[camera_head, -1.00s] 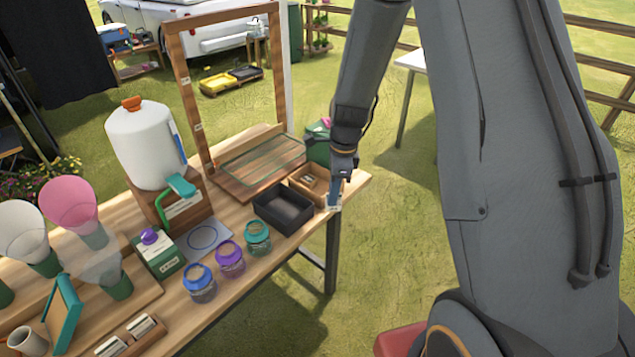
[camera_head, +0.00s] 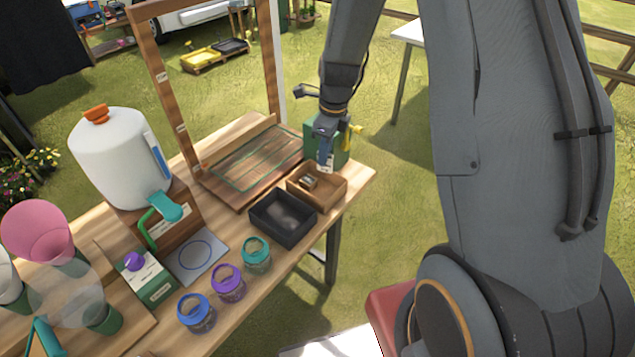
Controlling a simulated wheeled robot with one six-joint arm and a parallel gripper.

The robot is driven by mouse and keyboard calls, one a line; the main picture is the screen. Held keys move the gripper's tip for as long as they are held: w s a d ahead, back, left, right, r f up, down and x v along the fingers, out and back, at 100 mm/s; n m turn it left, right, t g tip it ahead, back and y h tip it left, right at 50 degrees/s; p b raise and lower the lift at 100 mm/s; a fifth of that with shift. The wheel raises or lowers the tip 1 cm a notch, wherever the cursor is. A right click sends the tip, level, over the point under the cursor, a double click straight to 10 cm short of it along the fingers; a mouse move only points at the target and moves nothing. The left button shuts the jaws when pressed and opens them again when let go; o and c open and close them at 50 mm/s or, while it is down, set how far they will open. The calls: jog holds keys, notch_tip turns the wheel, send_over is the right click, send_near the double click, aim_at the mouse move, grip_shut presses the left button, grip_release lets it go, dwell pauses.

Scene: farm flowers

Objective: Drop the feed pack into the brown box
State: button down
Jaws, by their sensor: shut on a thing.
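The brown box (camera_head: 328,197) is open-topped and stands near the right end of the wooden table. A small pale pack (camera_head: 308,181) lies inside it. My gripper (camera_head: 326,156) is above the table just beyond the box, in front of a green container, pointing down. It is shut on a small white pack, taken as the feed pack (camera_head: 329,163), of which only a little shows below the blue finger. The pack appears to be above the box's far side; its exact height is hard to tell.
A dark grey tray (camera_head: 268,227) stands left of the brown box. The green container (camera_head: 342,151) with yellow flowers is close behind my gripper. A wooden frame (camera_head: 167,85) rises behind, and lidded jars (camera_head: 256,257) line the front edge.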

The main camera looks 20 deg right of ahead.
aim_at(323, 169)
jog(key=shift+a+f+b, duration=0.25)
jog(key=shift+f+b, duration=0.35)
jog(key=shift+f, duration=0.1)
notch_tip(323, 169, down, 4)
jog(key=b, duration=0.4)
jog(key=shift+f, duration=0.15)
jog(key=c, duration=1.8)
grip_release()
jog(key=shift+s+d+r+b, duration=0.1)
jog(key=shift+r+b, duration=0.2)
jog(key=shift+r, duration=1)
jog(key=shift+s+d+r+b, duration=0.15)
jog(key=shift+r+b, duration=0.1)
jog(key=shift+r, duration=1.05)
jog(key=shift+s+d+r+b, duration=0.1)
jog(key=shift+r+b, duration=0.2)
jog(key=shift+r, duration=1)
